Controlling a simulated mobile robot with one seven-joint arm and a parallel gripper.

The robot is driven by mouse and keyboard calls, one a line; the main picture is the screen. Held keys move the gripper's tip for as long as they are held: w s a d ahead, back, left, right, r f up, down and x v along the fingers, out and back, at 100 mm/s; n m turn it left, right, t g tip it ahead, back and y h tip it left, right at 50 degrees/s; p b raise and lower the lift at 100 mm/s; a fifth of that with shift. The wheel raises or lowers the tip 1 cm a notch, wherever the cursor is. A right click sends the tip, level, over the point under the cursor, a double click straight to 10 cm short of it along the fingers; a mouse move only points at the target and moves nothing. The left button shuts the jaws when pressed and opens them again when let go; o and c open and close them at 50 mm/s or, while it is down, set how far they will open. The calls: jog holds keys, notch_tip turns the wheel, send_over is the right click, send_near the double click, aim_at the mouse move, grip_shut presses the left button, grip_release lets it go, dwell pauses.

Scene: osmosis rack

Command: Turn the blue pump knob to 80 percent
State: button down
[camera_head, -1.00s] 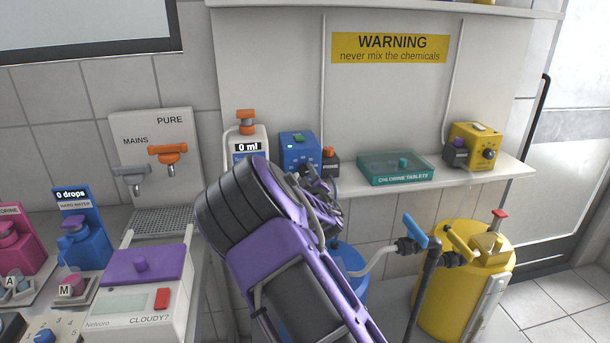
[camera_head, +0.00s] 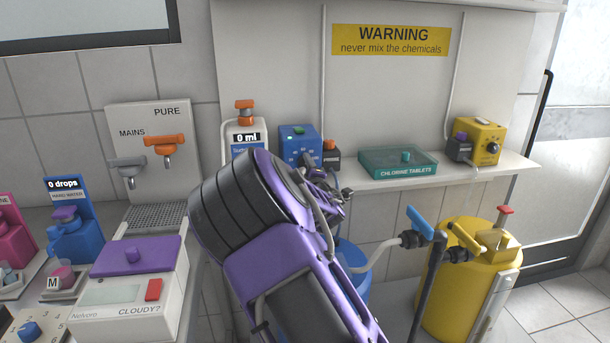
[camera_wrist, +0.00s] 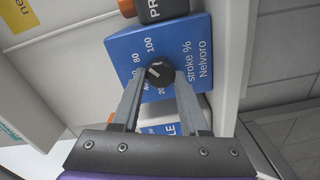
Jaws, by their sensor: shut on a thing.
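The blue pump (camera_head: 300,140) stands on the shelf in the head view, partly behind my arm. The wrist view shows its blue face (camera_wrist: 197,35) close up, marked "stroke % Nelvoro" with a scale that includes 80 and 100. The black pump knob (camera_wrist: 160,73) has a light pointer mark on the scale side; its exact reading is too small to tell. My gripper (camera_wrist: 160,82) is shut on the knob, one finger at each side. In the head view my wrist hides the knob and fingertips.
A dark block with an orange cap (camera_head: 331,150) sits right beside the pump. The teal chlorine tablets box (camera_head: 398,162) and a yellow pump (camera_head: 480,140) are farther right on the shelf. A white bottle (camera_head: 246,135) stands left of the pump.

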jog(key=shift+n+b, duration=0.8)
jog(key=shift+n, duration=0.3)
jog(key=shift+c, duration=2.1)
grip_release()
jog(key=p+v, duration=0.1)
jog(key=v, duration=1.6)
jog(key=shift+s, duration=0.25)
